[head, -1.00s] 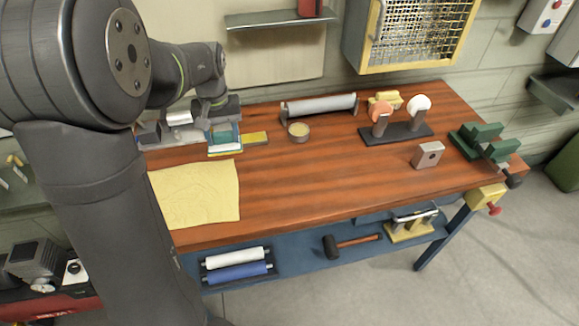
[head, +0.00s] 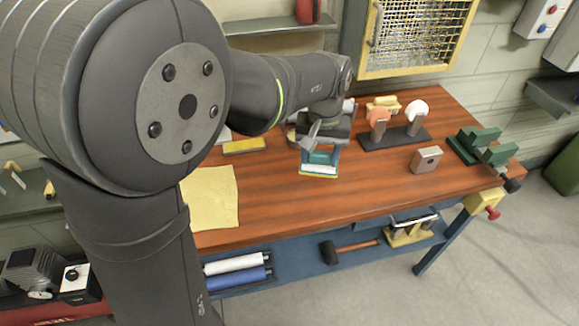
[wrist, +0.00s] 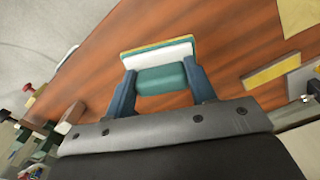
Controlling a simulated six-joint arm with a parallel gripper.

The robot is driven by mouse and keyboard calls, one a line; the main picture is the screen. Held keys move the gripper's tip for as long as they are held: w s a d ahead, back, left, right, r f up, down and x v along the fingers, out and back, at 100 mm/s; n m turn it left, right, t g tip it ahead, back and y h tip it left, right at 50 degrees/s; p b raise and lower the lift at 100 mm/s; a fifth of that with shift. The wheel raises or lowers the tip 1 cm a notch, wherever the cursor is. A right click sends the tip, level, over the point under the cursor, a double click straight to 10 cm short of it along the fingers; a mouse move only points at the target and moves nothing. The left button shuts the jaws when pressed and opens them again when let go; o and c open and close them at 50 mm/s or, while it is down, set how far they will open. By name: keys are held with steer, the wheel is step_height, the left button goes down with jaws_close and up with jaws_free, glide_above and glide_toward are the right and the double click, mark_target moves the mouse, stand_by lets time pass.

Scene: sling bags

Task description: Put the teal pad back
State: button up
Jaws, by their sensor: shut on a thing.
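My gripper (head: 320,152) is shut on the teal pad (head: 319,157), a small block with teal, white and yellow layers. In the wrist view the pad (wrist: 161,79) sits between the two blue-grey fingers of my gripper (wrist: 162,88). Its white and yellow layers face away from my wrist. The pad is over the middle of the wooden bench (head: 290,205); I cannot tell how high. My arm hides part of the back left of the bench.
A yellow pad (head: 245,146) and a yellow sheet (head: 209,195) lie to the left. A dark stand (head: 396,140) with an orange and a white disc is at right. The front middle is clear.

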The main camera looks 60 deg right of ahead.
steer(key=w+f, duration=0.2)
steer(key=w, duration=0.1)
steer(key=w+d+f, duration=0.1)
steer(key=w+f, duration=0.1)
steer(key=w, duration=0.1)
steer(key=w+d+f, duration=0.1)
steer(key=w+f, duration=0.1)
steer(key=w, duration=0.1)
steer(key=shift+w+d, duration=0.2)
steer(key=shift+w, duration=0.15)
steer(key=shift+f, duration=2)
steer(key=shift+f, duration=0.1)
steer(key=o, duration=0.9)
steer(key=shift+o, duration=0.2)
step_height(320, 180, up, 12)
